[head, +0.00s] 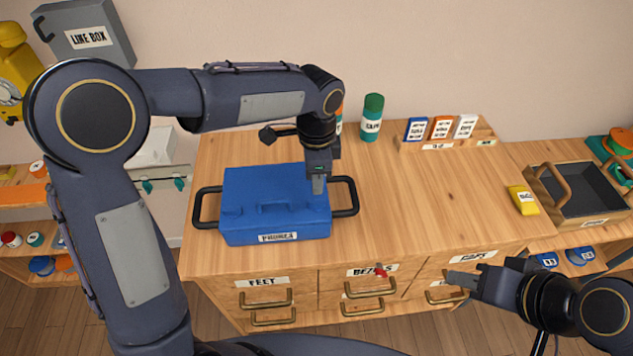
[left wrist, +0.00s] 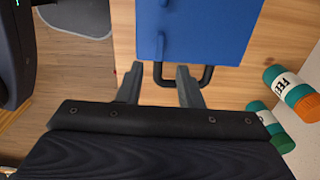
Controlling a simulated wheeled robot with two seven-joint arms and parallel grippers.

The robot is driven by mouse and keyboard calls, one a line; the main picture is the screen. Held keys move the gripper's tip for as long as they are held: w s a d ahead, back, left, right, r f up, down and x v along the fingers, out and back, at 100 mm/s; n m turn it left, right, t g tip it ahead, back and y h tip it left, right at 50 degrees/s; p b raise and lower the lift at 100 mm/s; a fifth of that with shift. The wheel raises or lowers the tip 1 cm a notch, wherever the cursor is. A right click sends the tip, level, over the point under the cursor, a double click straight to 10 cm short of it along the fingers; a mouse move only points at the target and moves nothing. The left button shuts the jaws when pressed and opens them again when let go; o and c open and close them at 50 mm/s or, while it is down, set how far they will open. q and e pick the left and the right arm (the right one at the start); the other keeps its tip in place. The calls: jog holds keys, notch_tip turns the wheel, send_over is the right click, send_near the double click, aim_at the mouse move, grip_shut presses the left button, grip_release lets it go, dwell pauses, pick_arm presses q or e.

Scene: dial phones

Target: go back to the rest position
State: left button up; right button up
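My left gripper (head: 318,184) hangs over the right end of the blue box (head: 275,180) in the head view. In the left wrist view, the fingers of my left gripper (left wrist: 158,86) stand apart with nothing held between them. The blue box (left wrist: 195,28) and its black side handle (left wrist: 207,76) lie beyond them. My right gripper (head: 464,280) is at the lower right of the head view, in front of the drawers and apart from the box. It shows edge-on, so its opening cannot be made out.
The wooden counter (head: 445,190) is clear in the middle. A green-capped canister (head: 371,122) and a rack of small boxes (head: 440,130) stand at the back. A yellow packet (head: 523,200) and dark tray (head: 585,190) are at right. Labelled drawers (head: 262,297) line the front.

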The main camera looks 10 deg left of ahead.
dwell(0.4)
pick_arm(q)
jog(key=s+a+r+n+t+h, duration=0.2)
jog(key=s+a+r+n, duration=0.1)
jog(key=s+a+n, duration=0.4)
jog(key=s+a+r+n+t+h, duration=0.1)
jog(key=s+a+r+n, duration=0.35)
jog(key=s+a, duration=0.3)
jog(key=s+f+n+t, duration=0.2)
jog(key=s+f+n, duration=0.1)
jog(key=s+n, duration=0.2)
jog(key=shift+s+n+t+h, duration=0.3)
jog(key=shift+s+n+h, duration=0.1)
jog(key=shift+s, duration=0.75)
